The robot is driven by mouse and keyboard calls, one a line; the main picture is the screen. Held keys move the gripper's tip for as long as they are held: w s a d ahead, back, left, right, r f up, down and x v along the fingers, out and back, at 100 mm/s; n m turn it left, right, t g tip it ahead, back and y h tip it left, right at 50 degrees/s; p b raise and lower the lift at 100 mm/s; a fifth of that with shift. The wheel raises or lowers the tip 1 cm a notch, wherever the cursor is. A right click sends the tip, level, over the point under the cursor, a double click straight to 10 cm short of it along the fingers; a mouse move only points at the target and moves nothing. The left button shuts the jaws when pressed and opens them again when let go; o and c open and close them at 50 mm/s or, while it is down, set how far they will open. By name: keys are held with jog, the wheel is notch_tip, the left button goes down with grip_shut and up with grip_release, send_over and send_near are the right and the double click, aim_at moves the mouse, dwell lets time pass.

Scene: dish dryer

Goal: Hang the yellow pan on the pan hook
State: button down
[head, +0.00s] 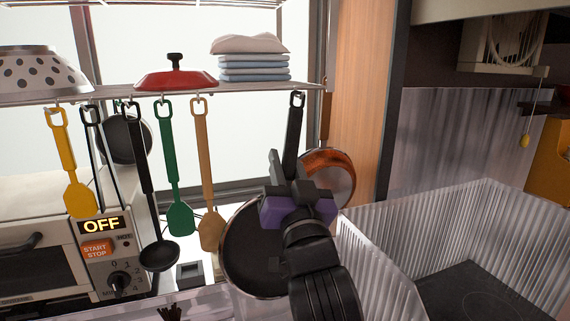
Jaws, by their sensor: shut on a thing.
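A pan with a dark round inside (252,250) and a thin pale rim hangs below the shelf at centre. Its outer colour is hidden, so I cannot tell whether it is yellow. Its black handle (294,125) points up, and the top end is at a hook (298,94) under the shelf's right end. I cannot tell whether the hook passes through the handle's hole. My gripper (289,172), black with purple parts, is shut on the handle's lower part and covers the pan's right side.
A copper-orange pan (338,172) hangs just behind, to the right. Yellow (77,197), green (179,218) and tan (210,230) spatulas and a black ladle (159,255) hang to the left. The shelf (115,96) carries a red lid (176,79). A ribbed clear bin (380,270) stands right.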

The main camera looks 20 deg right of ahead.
jog(key=shift+r, duration=0.1)
jog(key=c, duration=1.1)
grip_release()
jog(key=shift+f, duration=0.2)
